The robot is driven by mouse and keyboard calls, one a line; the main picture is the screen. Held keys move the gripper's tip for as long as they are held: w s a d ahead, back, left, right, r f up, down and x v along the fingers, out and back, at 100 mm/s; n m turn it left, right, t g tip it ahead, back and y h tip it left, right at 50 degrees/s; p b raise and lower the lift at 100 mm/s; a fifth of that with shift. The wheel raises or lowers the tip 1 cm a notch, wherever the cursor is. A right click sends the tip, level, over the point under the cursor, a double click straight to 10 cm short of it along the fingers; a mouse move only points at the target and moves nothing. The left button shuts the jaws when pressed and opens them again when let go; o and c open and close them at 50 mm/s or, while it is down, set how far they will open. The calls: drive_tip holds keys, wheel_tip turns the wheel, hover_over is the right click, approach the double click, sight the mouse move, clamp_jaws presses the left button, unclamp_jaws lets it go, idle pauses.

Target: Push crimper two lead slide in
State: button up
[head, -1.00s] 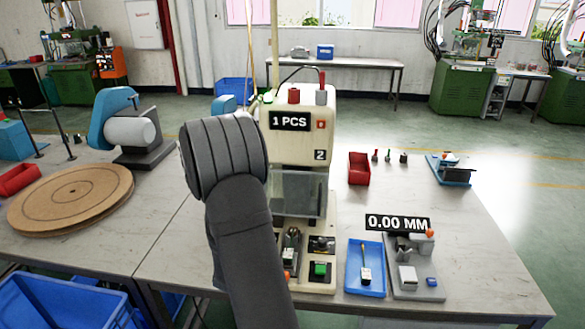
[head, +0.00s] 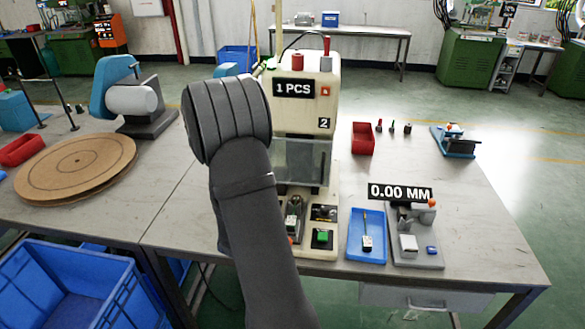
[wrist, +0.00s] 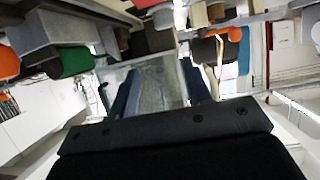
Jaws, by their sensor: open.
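Crimper two (head: 306,120) is the beige machine marked 2, with a "1 PCS" display and a clear guard at its front. Its lead slide (head: 293,213) appears to be the small metal piece at the left of its base, with a light part on it, beside a green button (head: 322,238). My dark arm stands in front of the machine's left side. My gripper is hidden behind it in the head view. In the wrist view my gripper (wrist: 160,78) shows two dark fingers apart, with a greyish clear panel between and beyond them. Whether it touches the slide cannot be told.
A blue tray (head: 354,254) with a lead and a grey gauge fixture (head: 425,261) reading 0.00 MM stand right of the machine. A red bin (head: 363,139) is behind. A round wooden board (head: 75,169) and a blue crate (head: 35,312) are left.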

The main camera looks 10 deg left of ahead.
drive_tip(key=shift+w+a+y, duration=0.35)
drive_tip(key=shift+y, duration=0.05)
wheel_tip(320, 180, up, 4)
drive_tip(key=a+n+g+y, duration=0.3)
drive_tip(key=g+y, duration=0.1)
drive_tip(key=g, duration=0.2)
drive_tip(key=s+d+r+g+h, duration=0.2)
drive_tip(key=s+d+r+g, duration=0.25)
drive_tip(key=d, duration=0.25)
drive_tip(key=s+d+r+g+h, duration=0.2)
drive_tip(key=s+d+r+g, duration=0.1)
drive_tip(key=d+r, duration=0.25)
drive_tip(key=shift+n, duration=0.4)
drive_tip(key=f, duration=1.7)
drive_tip(key=shift+w+d, duration=0.25)
drive_tip(key=shift+d, duration=0.05)
drive_tip(key=shift+w, duration=0.1)
clamp_jaws()
